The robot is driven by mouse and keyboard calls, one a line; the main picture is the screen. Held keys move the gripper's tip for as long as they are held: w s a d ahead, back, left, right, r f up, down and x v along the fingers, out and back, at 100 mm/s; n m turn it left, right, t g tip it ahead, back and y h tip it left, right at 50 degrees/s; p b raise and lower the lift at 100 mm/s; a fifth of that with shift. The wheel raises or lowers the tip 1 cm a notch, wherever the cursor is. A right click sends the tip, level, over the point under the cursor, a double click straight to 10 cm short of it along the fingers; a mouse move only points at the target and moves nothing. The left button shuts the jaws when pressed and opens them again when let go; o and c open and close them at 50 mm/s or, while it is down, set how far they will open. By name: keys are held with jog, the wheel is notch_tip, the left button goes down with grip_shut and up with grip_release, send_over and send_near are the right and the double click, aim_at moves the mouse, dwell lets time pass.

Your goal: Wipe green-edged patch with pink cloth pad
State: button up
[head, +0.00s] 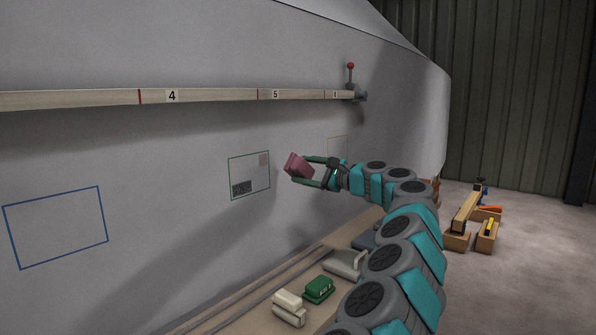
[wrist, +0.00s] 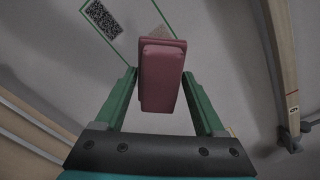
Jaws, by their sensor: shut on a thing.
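The green-edged patch (head: 249,176) is a thin green rectangle on the grey hull wall, left of my gripper in the head view. Inside it are a dark speckled mark (head: 242,188) at lower left and a faint pinkish-tan square (head: 264,160) at upper right. The dark mark also shows in the wrist view (wrist: 103,18). My gripper (head: 306,172) is shut on the pink cloth pad (head: 298,166), just right of the patch. In the wrist view the pad (wrist: 161,78) sits between the green fingers and hides part of the patch. I cannot tell whether the pad touches the wall.
A blue-edged rectangle (head: 56,228) is on the wall at left; a pale-edged one (head: 338,147) is behind my gripper. A numbered batten (head: 215,96) crosses above. A shelf below holds a green block (head: 319,290) and a cream block (head: 289,305). Wooden pieces (head: 463,218) lie at right.

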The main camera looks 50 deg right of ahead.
jog(key=shift+s, duration=0.25)
jog(key=shift+s+d+r, duration=0.1)
jog(key=shift+s+d, duration=0.05)
jog(key=shift+s, duration=1.85)
